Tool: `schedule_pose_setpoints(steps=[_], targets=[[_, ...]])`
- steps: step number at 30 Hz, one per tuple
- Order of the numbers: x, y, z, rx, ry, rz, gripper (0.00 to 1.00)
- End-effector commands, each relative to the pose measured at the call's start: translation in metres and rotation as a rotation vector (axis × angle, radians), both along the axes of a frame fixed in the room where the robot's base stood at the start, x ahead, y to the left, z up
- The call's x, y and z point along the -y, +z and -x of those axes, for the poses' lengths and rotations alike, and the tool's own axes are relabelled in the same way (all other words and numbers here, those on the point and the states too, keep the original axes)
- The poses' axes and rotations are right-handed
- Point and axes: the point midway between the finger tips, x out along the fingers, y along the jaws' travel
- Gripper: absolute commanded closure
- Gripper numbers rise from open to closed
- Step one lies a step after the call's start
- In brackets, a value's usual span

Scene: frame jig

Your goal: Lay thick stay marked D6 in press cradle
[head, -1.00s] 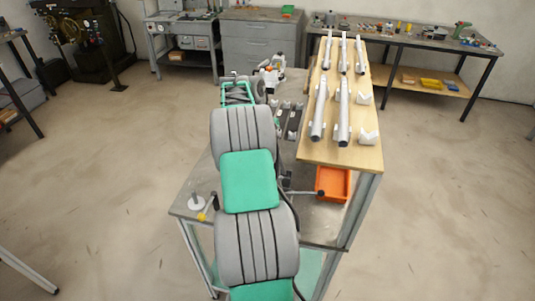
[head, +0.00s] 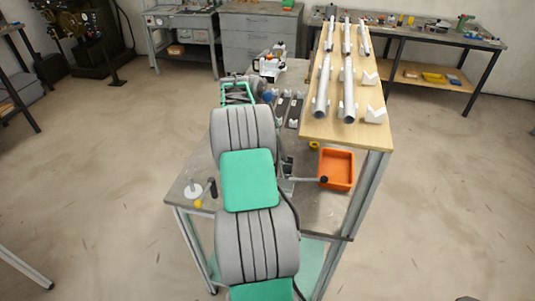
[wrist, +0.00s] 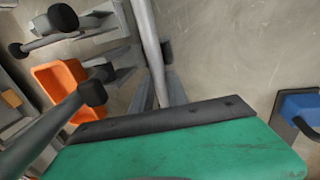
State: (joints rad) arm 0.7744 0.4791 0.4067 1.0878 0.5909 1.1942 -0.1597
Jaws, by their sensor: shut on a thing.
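In the head view my arm hides the gripper. Several grey stays lie on the wooden board, including two thicker ones, the left (head: 321,88) and the right (head: 348,90). No D6 mark is readable. White V-blocks (head: 375,115) beside them are empty. Dark slotted supports (head: 280,106) lie left of the board; I cannot tell which part is the press cradle.
An orange bin (head: 336,169) stands on the grey bench near a lever with a black knob (head: 323,180); the bin also shows in the wrist view (wrist: 60,80). Black-knobbed rods (wrist: 92,92) stand close to my gripper. A white disc-based post (head: 192,190) is at the bench's left edge.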

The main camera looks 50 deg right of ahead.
Motion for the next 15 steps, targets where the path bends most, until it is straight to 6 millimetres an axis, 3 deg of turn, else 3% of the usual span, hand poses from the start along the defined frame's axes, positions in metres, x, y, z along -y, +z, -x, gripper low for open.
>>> schedule_pose_setpoints(steps=[4,5,13,15], targets=[[0.0001,0.0008,0.0,0.0,0.0,0.0,1.0],[0.0001,0.0009,0.0,0.0,0.0,0.0,0.78],[0.0,0.0007,0.0,0.0,0.0,0.0,0.56],[0.0,0.0007,0.0,0.0,0.0,0.0,0.55]])
